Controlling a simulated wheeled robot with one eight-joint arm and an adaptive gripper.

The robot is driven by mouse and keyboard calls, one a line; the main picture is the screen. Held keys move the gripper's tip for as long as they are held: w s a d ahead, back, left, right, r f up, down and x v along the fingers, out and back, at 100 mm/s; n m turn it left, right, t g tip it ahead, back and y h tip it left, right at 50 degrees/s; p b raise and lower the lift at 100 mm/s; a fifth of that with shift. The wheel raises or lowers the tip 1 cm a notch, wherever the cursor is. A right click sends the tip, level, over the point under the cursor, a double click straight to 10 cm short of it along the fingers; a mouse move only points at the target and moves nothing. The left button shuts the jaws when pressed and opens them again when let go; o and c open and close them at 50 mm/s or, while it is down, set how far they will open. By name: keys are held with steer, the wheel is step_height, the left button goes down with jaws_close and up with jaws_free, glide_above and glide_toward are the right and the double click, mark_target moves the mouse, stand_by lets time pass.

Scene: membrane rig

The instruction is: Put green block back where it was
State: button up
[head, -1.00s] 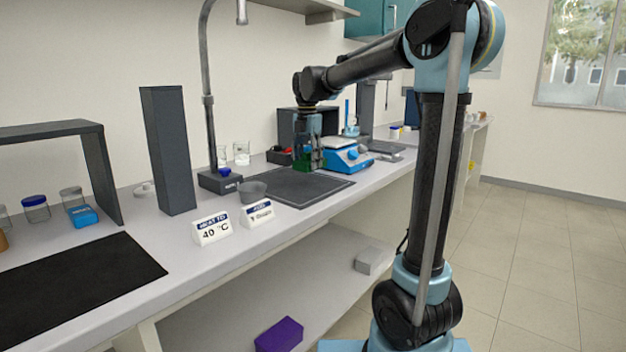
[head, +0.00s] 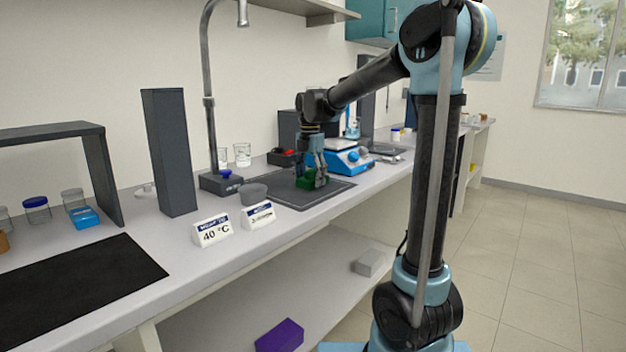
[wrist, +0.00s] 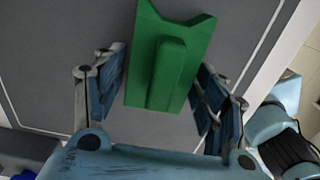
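The green block (wrist: 174,62) has a notched end and a raised ridge along its middle. In the head view the green block (head: 307,180) appears to rest on the dark mat (head: 268,191), partly hidden by my fingers. My gripper (wrist: 163,88) points down over it, with one finger on each side of the block. The fingers are spread, with visible gaps to the ridge, so it looks open. In the head view my gripper (head: 315,180) is low over the mat's right part.
A blue scale (head: 343,160) stands right behind my gripper. A dark tower (head: 169,155) stands farther left. The mat's front left is clear.

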mark_target(310, 170)
steer(key=shift+r, duration=0.15)
step_height(310, 170, up, 12)
steer(key=shift+f, duration=0.1)
steer(key=s+d+f+m+t, duration=0.1)
steer(key=s+d+f+m, duration=0.8)
steer(key=s+m, duration=0.15)
steer(key=s+d+f+m+t, duration=0.1)
steer(key=s+d+f+m, duration=0.75)
steer(key=s+d, duration=0.2)
steer(key=s+d+f+m, duration=0.4)
steer(key=s+f+m, duration=0.5)
steer(key=f, duration=0.3)
steer(key=shift+s, duration=0.4)
steer(key=shift+w+f, duration=0.2)
steer(key=shift+w, duration=0.35)
